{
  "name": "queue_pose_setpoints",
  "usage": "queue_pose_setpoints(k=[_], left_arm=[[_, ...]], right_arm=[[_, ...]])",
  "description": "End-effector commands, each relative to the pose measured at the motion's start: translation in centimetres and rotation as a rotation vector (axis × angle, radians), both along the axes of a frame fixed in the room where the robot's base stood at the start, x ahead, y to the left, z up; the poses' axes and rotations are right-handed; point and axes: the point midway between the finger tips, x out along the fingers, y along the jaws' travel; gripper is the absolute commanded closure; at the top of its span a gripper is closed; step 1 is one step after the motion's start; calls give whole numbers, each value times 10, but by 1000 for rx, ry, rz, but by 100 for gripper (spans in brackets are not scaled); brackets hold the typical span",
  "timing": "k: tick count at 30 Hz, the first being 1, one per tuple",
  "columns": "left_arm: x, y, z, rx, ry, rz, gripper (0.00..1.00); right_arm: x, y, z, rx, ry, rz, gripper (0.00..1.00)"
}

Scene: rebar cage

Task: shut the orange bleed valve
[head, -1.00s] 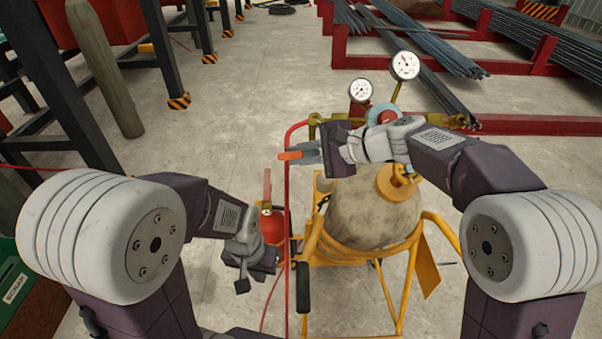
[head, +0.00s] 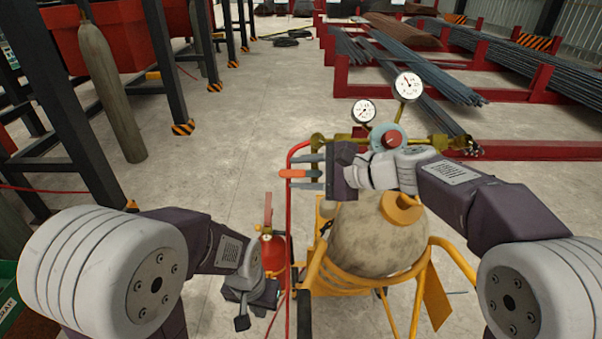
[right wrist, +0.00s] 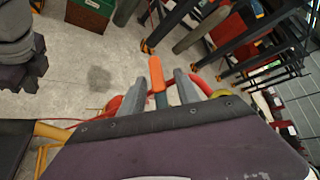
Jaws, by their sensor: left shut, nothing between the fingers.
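The orange bleed valve handle (head: 297,173) sticks out to the left beside the red hose, in front of the brass pipework. My right gripper (head: 308,173) reaches it from the right. Its two grey fingers are apart, one on each side of the handle. In the right wrist view the orange handle (right wrist: 157,76) lies between the separated fingers (right wrist: 160,92), with gaps on both sides. The valve's body is hidden behind my gripper. My left gripper (head: 242,316) is shut and empty, low on the left, away from the valve.
A pale round tank (head: 375,238) stands in a yellow frame (head: 437,300) below the valve. Two gauges, the larger one (head: 409,86) higher, rise above the pipework. A red extinguisher (head: 273,252) stands close to my left gripper. Open floor (head: 255,110) lies beyond.

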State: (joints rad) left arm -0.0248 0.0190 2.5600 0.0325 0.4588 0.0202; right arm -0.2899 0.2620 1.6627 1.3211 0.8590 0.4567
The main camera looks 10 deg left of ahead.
Motion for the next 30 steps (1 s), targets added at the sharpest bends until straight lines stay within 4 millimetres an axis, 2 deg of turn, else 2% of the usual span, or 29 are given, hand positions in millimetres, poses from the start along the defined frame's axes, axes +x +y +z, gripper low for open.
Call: queue_pose_setpoints(k=[8,11,18,21,24,30], left_arm=[[0,0,0,0,0,0,100],[0,0,-3,0,0,0,100],[0,0,-9,0,0,0,100],[0,0,-10,0,0,0,100],[0,0,-10,0,0,0,100],[0,0,-10,0,0,0,100]], right_arm=[[-1,-1,0,-2,0,1,62],[-3,-11,4,-1,-2,-2,62],[-20,-58,25,0,-3,-3,62],[-25,-70,31,-1,-2,-2,62],[-27,-77,35,-1,0,0,62],[-28,-78,36,-1,1,1,62]])
